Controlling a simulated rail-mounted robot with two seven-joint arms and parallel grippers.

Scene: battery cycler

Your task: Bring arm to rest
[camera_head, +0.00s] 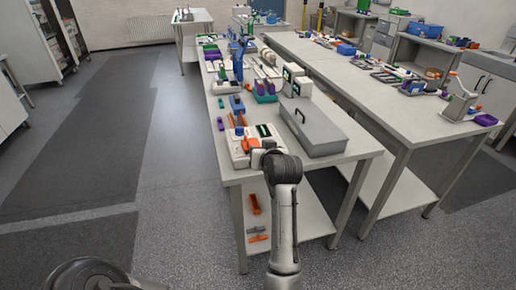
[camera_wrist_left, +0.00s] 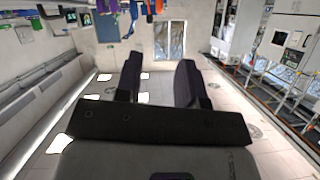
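My left gripper (camera_wrist_left: 158,75) shows in the left wrist view, with its two dark fingers standing apart and nothing between them. It does not show in the head view, where only a dark rounded part of my left arm (camera_head: 90,275) is seen at the bottom left edge. My right arm (camera_head: 284,225) rises from the bottom of the head view to a black joint (camera_head: 283,167) in front of the near bench's front edge.
The near bench (camera_head: 340,158) carries a grey lidded box (camera_head: 312,130), a white device (camera_head: 240,158) and several coloured parts. A second bench (camera_head: 400,125) stands to its right. Orange parts (camera_head: 254,204) lie on the lower shelf. The floor (camera_head: 175,130) to the left is clear.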

